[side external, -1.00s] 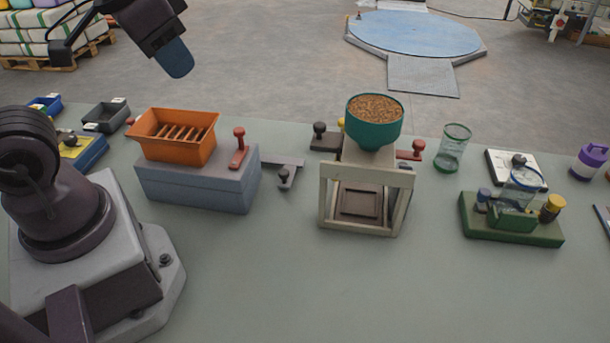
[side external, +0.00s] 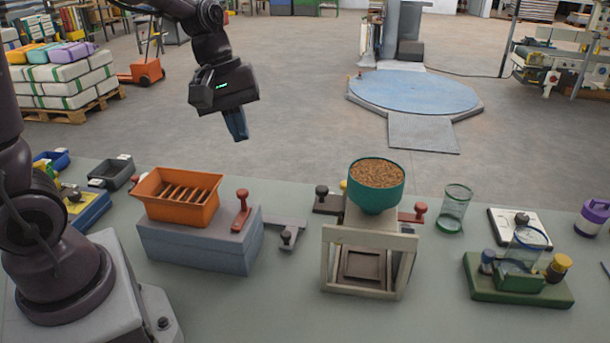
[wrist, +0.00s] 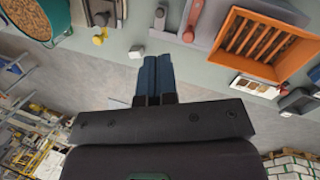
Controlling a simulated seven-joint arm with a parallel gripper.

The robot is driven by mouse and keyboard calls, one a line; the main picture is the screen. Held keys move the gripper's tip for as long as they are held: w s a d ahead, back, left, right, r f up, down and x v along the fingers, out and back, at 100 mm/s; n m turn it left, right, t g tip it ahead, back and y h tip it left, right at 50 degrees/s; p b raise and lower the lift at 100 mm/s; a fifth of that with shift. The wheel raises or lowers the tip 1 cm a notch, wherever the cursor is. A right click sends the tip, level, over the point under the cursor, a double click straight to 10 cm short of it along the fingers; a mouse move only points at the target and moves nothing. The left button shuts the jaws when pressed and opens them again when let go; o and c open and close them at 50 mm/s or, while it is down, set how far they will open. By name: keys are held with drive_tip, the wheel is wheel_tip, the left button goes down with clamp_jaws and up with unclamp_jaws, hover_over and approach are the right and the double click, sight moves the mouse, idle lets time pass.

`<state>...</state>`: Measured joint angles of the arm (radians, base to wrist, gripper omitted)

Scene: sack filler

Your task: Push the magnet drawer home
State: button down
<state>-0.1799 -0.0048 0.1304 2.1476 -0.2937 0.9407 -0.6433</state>
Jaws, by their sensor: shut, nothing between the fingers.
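The magnet drawer seems to be the grey plate with a dark knob (side external: 287,238) that sticks out from the right side of the grey block (side external: 195,245). An orange open box with bars (side external: 178,198) sits on that block. My gripper (side external: 240,138) is above and behind the block in the side view, well clear of everything. Its blue fingers are together and empty, pointing down. In the wrist view the closed fingers (wrist: 155,80) show below the table's edge, with the orange box (wrist: 262,40) to the right. How far the drawer is out is hard to tell.
A red-handled lever (side external: 241,210) stands on the block's top right. To the right is a wooden frame (side external: 368,262) under a green hopper of grain (side external: 376,190). A glass (side external: 454,210) and green stand (side external: 515,282) are further right. The front table is clear.

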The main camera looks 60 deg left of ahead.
sight(320, 187)
drive_tip(key=w+a+n+h, duration=0.1)
drive_tip(key=w+a+n, duration=0.1)
drive_tip(key=w+n, duration=0.5)
drive_tip(key=w+d+f+n, duration=0.2)
drive_tip(key=d+f+n, duration=0.2)
drive_tip(key=d+f, duration=0.3)
drive_tip(key=shift+w+f+n+t+h, duration=0.2)
drive_tip(key=shift+f+n+t+h, duration=0.15)
drive_tip(key=shift+f, duration=1.05)
drive_tip(key=shift+w+d, duration=0.6)
drive_tip(key=shift+d, duration=0.25)
